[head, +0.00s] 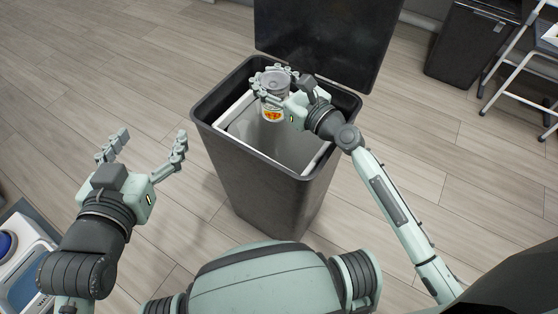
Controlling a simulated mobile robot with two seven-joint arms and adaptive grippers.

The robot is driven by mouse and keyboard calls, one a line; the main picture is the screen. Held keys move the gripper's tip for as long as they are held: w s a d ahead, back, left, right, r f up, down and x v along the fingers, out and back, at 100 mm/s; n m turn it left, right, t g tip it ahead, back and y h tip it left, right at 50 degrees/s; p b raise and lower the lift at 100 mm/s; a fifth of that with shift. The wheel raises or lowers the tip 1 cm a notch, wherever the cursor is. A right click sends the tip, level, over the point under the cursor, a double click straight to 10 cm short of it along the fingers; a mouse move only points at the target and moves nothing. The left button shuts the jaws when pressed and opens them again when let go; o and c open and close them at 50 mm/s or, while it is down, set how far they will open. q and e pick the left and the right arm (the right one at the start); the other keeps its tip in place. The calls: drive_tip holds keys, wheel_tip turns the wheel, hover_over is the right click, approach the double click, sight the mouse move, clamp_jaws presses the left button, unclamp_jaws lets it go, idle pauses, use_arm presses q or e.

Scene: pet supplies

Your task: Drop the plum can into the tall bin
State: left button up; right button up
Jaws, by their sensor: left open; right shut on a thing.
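The tall bin (262,200) is dark grey and stands open in the middle of the head view, with its black lid (325,45) raised at the back. My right gripper (276,82) is shut on a can (272,114) with a grey top and a white label with an orange picture. The can is upright over the bin's opening, inside the rim outline in this view; how high it is above the rim is hard to tell. My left gripper (150,140) is open and empty, to the left of the bin and apart from it.
A second dark bin (470,42) stands at the far right, beside a white-framed rack (518,60). A blue and white item (28,265) shows at the lower left edge. The wood floor around the tall bin is clear.

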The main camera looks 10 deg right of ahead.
drive_tip(key=o, duration=1.7)
drive_tip(key=shift+s+d+f, duration=0.1)
drive_tip(key=shift+s, duration=0.05)
drive_tip(key=v, duration=1.1)
drive_tip(key=shift+s+d, duration=0.15)
drive_tip(key=shift+s, duration=0.15)
